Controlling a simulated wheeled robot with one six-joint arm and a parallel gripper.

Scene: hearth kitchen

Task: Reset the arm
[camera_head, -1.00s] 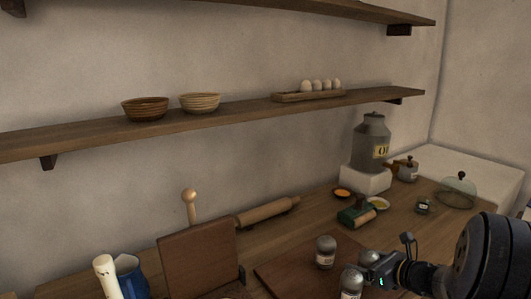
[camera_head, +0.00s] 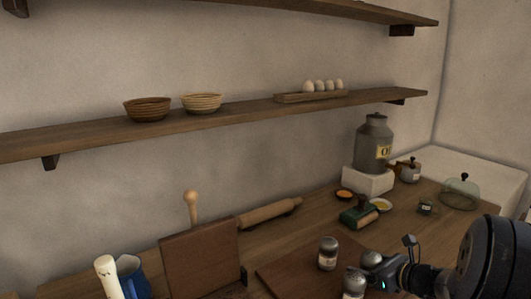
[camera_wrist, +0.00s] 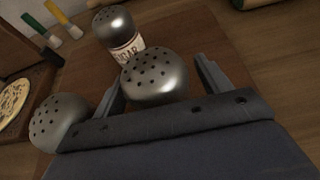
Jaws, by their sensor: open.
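My gripper (camera_wrist: 160,70) is open in the wrist view, its two fingers apart. A metal-topped shaker (camera_wrist: 154,78) shows between the fingers; I cannot tell whether they touch it. A labelled shaker (camera_wrist: 122,40) stands beyond it, and another shaker top (camera_wrist: 62,122) is outside the left finger. In the head view my gripper (camera_head: 384,277) is low at the right, beside the group of shakers; its fingers are hard to make out. One shaker (camera_head: 328,253) stands clear on the dark board (camera_head: 292,268).
Behind are a green-and-wood item (camera_head: 358,216), small bowls, a large metal can (camera_head: 373,145) and a glass dome (camera_head: 459,191). A shelf (camera_head: 240,110) crosses above.

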